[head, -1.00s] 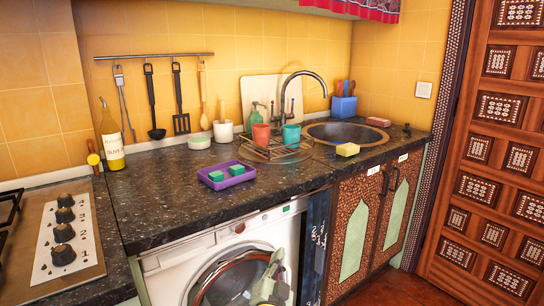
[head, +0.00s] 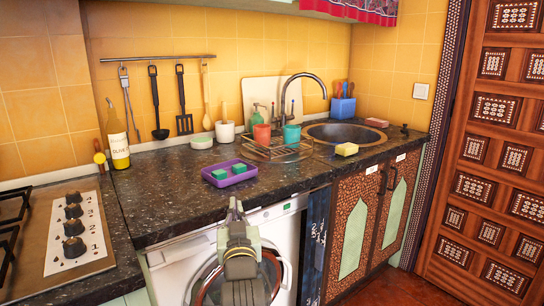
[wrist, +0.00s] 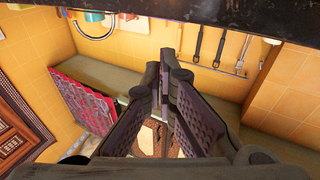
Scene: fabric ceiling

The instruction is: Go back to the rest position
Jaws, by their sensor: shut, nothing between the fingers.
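My gripper (head: 235,206) shows in the head view in front of the washing machine, pointing upward, with its tips just in front of the counter's front edge. Its two fingers are together and hold nothing. In the wrist view the gripper (wrist: 165,68) fills the middle, with its fingertips meeting. The wrist picture is upside down, with the wall and hanging utensils behind the fingers.
The dark counter (head: 180,215) overhangs the washing machine (head: 185,265) close to my gripper. A purple tray (head: 230,180) with green sponges, a dish rack (head: 285,153), a yellow sponge (head: 347,149) and an oil bottle (head: 117,145) stand on it. The hob (head: 60,250) is left.

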